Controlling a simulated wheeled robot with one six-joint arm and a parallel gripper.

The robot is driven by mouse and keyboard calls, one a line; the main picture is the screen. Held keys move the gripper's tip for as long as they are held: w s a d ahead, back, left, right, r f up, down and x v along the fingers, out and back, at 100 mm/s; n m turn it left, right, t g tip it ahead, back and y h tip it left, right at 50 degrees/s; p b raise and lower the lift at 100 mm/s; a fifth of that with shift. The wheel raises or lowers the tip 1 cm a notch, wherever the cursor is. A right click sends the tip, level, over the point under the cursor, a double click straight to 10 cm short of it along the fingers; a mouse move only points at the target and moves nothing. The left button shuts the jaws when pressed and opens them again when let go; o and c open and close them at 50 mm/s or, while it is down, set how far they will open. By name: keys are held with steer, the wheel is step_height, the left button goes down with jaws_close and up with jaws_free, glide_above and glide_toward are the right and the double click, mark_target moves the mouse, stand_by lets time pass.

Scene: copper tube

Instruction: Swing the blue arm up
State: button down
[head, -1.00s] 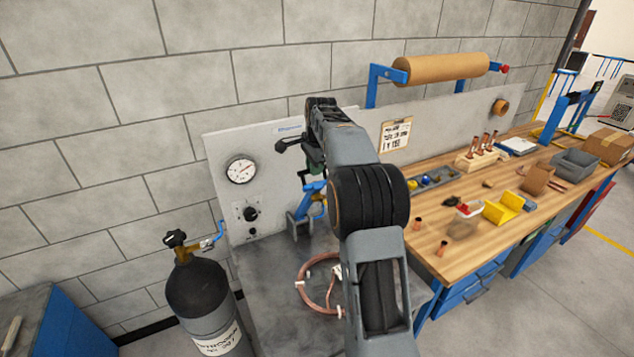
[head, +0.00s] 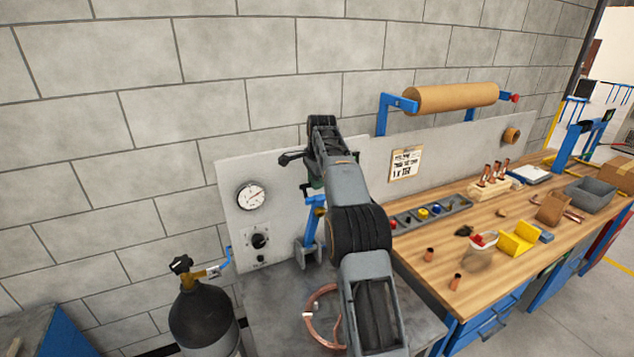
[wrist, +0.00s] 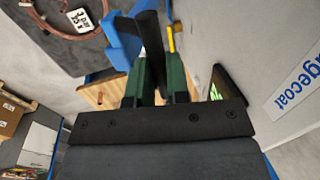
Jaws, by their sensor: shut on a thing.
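The blue arm (head: 311,226) rises steeply from a grey stand (head: 308,254) on the dark bench top, in front of the light back panel. My gripper (head: 315,180) is at its upper end, largely covered by my own arm in the head view. In the wrist view, the green fingers of my gripper (wrist: 160,82) are shut on a black grip (wrist: 151,38). A blue piece (wrist: 123,46) shows beside that grip. The joint between grip and blue arm is not clear.
A pressure gauge (head: 250,196) and black knob (head: 259,240) are on the panel at left. A black gas cylinder (head: 203,315) stands at lower left. A copper coil (head: 313,325) lies below. The wooden bench (head: 490,225) at right holds several small items.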

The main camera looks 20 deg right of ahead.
steer(key=shift+f, duration=0.5)
steer(key=c, duration=1.5)
jaws_free()
steer(key=shift+c, duration=0.2)
steer(key=shift+o, duration=1.4)
steer(key=shift+w+f, duration=0.1)
steer(key=shift+w, duration=0.25)
steer(key=shift+o, duration=0.8)
steer(key=shift+s+r, duration=0.2)
steer(key=shift+r, duration=0.05)
steer(key=shift+w, duration=0.1)
steer(key=shift+r, duration=0.1)
